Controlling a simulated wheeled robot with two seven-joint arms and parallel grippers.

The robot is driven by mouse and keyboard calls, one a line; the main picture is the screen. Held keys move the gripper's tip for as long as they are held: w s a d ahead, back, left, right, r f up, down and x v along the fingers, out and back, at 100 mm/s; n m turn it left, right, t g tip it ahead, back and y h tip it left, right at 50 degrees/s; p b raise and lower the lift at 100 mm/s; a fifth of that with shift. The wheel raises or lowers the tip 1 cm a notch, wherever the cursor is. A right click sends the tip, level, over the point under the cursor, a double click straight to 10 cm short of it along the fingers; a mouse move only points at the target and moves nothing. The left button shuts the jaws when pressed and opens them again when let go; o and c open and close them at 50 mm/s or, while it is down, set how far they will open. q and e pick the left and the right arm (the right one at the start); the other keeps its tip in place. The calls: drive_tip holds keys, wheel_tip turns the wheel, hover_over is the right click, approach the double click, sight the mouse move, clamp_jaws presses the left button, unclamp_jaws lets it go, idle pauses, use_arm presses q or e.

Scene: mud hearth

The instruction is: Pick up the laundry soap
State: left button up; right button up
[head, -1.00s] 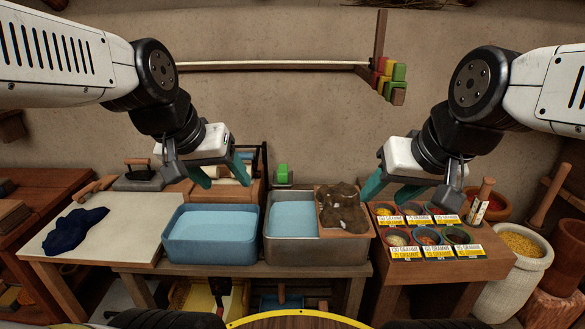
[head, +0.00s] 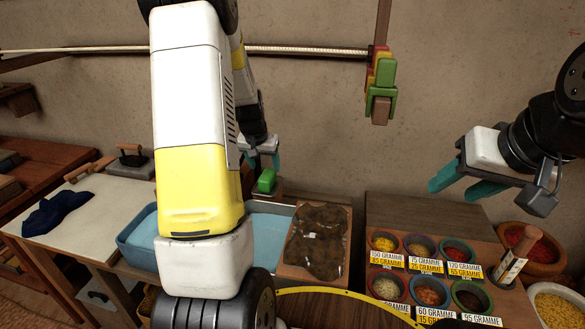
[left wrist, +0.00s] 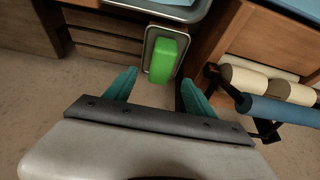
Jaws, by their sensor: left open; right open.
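The laundry soap is a green block (head: 266,181) behind the basins in the head view. In the left wrist view the green soap (left wrist: 163,60) stands in a small grey metal tray (left wrist: 148,75). My right gripper (head: 455,187) is open and empty above the spice bowls.
Two water basins (head: 140,238) stand in front of the soap, partly hidden by my left arm. A wooden tray of brown lumps (head: 343,270) lies to the right. In the left wrist view, rolls (left wrist: 270,112) on a dark rack stand close to the right of the gripper.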

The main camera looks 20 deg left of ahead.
sight(267, 174)
use_arm(q)
drive_tip(key=x, duration=0.7)
drive_tip(key=shift+f, duration=0.1)
clamp_jaws()
